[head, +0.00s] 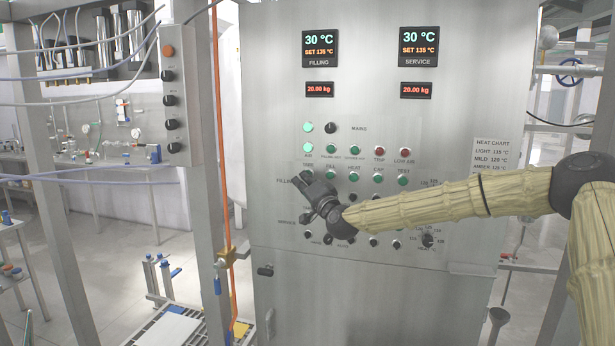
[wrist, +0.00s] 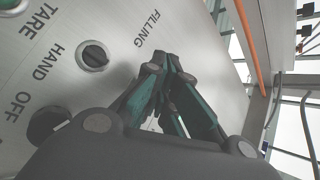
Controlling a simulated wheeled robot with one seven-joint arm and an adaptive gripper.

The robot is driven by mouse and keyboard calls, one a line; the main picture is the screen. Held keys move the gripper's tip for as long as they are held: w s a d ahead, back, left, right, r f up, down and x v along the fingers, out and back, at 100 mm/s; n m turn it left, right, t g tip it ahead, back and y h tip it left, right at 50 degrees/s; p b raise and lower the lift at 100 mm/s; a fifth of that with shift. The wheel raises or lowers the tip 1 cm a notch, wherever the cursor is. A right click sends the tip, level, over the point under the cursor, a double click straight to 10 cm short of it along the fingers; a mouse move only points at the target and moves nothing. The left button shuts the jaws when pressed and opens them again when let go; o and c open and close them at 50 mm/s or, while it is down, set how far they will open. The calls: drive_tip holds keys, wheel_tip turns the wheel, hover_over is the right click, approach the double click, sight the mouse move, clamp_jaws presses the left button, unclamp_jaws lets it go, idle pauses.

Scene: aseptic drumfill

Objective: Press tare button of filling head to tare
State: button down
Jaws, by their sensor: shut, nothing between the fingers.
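The grey control panel (head: 470,195) stands upright in front of me, with a FILLING row and a SERVICE row of controls. My gripper (head: 304,179) is shut and empty at the left end of the FILLING row, covering controls there. The wrist view shows its closed fingers (wrist: 167,85) close to the panel, beside the FILLING lettering. A TARE label (wrist: 40,20) shows at the upper left there. A round button (wrist: 12,5) near it is cut by the frame edge. I cannot tell whether the fingers touch anything.
The FILLING display (head: 319,49) reads 30 °C, and its weight display (head: 319,89) reads 20.00 kg. Green buttons (head: 354,181) continue right of my gripper. An orange hose (head: 222,120) and a post with a control box (head: 175,100) stand left of the panel.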

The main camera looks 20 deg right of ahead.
drive_tip(key=shift+w+d+b, duration=0.25)
drive_tip(key=shift+w+b, duration=0.1)
idle(0.7)
drive_tip(key=shift+w+d+r, duration=0.15)
drive_tip(key=shift+r, duration=0.05)
idle(0.9)
drive_tip(key=shift+s+a+f+b, duration=0.25)
drive_tip(key=shift+s+a+b, duration=0.25)
drive_tip(key=shift+s, duration=0.3)
drive_tip(key=s+a, duration=0.1)
drive_tip(key=s, duration=0.1)
drive_tip(key=s+a, duration=0.2)
drive_tip(key=shift+s+b, duration=0.1)
drive_tip(key=shift+b, duration=0.2)
idle(0.4)
drive_tip(key=shift+f, duration=0.15)
idle(0.3)
